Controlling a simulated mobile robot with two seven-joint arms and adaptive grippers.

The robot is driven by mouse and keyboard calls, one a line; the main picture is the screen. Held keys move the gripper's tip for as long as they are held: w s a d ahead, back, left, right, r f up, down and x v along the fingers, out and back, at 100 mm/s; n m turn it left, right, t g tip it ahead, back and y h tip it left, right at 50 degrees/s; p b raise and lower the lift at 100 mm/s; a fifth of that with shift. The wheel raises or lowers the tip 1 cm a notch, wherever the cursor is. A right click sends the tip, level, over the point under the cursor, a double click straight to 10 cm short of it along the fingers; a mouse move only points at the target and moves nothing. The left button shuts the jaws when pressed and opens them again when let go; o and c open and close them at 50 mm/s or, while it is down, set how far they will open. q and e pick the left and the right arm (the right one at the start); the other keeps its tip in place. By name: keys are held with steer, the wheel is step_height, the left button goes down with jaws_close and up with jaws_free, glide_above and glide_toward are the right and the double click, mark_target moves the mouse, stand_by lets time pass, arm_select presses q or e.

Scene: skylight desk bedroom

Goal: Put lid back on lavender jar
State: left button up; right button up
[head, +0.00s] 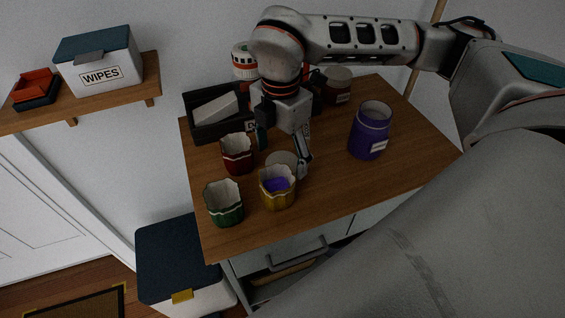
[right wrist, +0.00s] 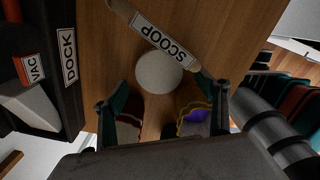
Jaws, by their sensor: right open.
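The purple jar (head: 367,139) stands upright at the right of the wooden desk; its top shows a pale round opening and I see no lid on it. A pale round disc (head: 283,159), which looks like the lid, lies flat on the desk behind the yellow cup. It also shows in the right wrist view (right wrist: 159,72). My right gripper (head: 283,152) is open and points down, its fingers on either side of the disc in the head view. In the right wrist view the gripper (right wrist: 162,106) has nothing between its fingers. My left gripper is not in view.
Close by stand a red cup (head: 238,153), a green cup (head: 225,204) and a yellow cup (head: 277,188) with purple contents. A scoop label (right wrist: 165,38) lies beyond the disc. A black dock box (head: 203,127) and a brown jar (head: 338,86) stand behind. The desk's right front is clear.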

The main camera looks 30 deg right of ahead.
steer(key=shift+f, duration=0.95)
steer(key=c, duration=0.9)
steer(key=shift+r, duration=0.1)
step_height(320, 180, up, 20)
steer(key=shift+f+p, duration=0.1)
steer(key=shift+p, duration=0.7)
